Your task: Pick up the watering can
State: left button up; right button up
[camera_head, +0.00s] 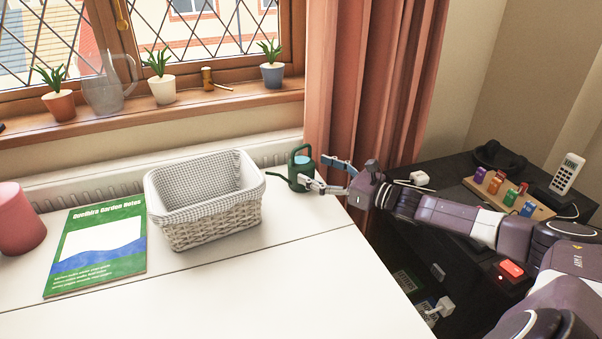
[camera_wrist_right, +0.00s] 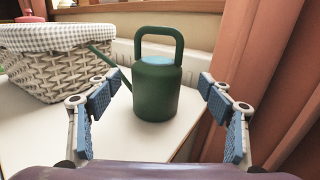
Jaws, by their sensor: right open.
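The watering can (camera_head: 299,170) is small and dark green, with a loop handle on top and a spout pointing left. It stands upright on the white table near its back right corner, just right of the wicker basket. In the right wrist view the watering can (camera_wrist_right: 156,90) is between and beyond the fingers. My right gripper (camera_head: 328,174) reaches in from the right and is open. In the wrist view the right gripper (camera_wrist_right: 160,105) has its fingers spread on either side of the can, with visible gaps. My left gripper is not in view.
A white wicker basket (camera_head: 207,222) with checked lining stands close left of the can. A green booklet (camera_head: 127,269) and a pink pot (camera_head: 18,220) lie further left. A curtain (camera_head: 368,75) hangs close behind the right gripper. The white table's front (camera_head: 300,290) is clear.

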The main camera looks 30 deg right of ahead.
aim_at(301, 164)
jog(key=x, duration=0.2)
jog(key=shift+w+a+r, duration=0.15)
jog(key=shift+a+r, duration=0.05)
jog(key=shift+a, duration=0.1)
jog(key=shift+x, duration=1.2)
jog(key=c, duration=1.6)
